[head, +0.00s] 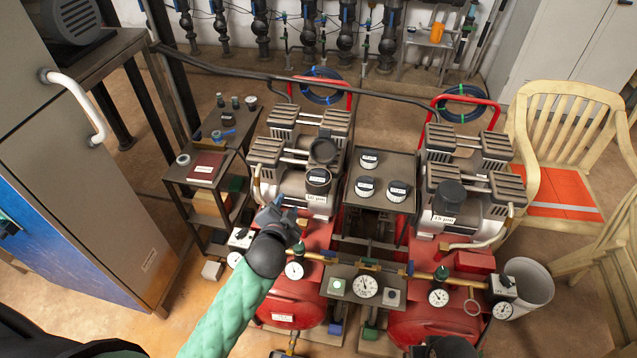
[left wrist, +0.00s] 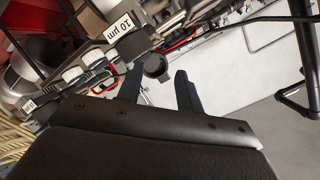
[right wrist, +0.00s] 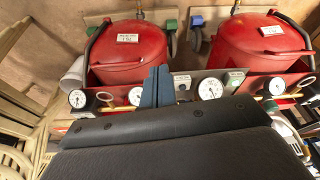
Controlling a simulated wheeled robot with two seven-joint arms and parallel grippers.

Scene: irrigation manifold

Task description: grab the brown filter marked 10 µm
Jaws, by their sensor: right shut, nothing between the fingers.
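A label reading 10 µm (head: 317,198) is on the left compressor, just below a dark canister (head: 318,179) with a small white label. The same 10 µm label shows in the left wrist view (left wrist: 120,27). The canister looks near black; I cannot make out a brown colour. Another dark round part (head: 323,150) stands behind it. My left gripper (head: 273,208) is left of and nearer than the canister, apart from it. In the left wrist view its fingers (left wrist: 158,92) are spread and empty. My right gripper (right wrist: 158,86) is shut and empty, before the gauges and red tanks.
The right compressor bears a 15 µm label (head: 445,219) below a dark canister (head: 449,196). A gauge panel (head: 345,275) lies in front.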

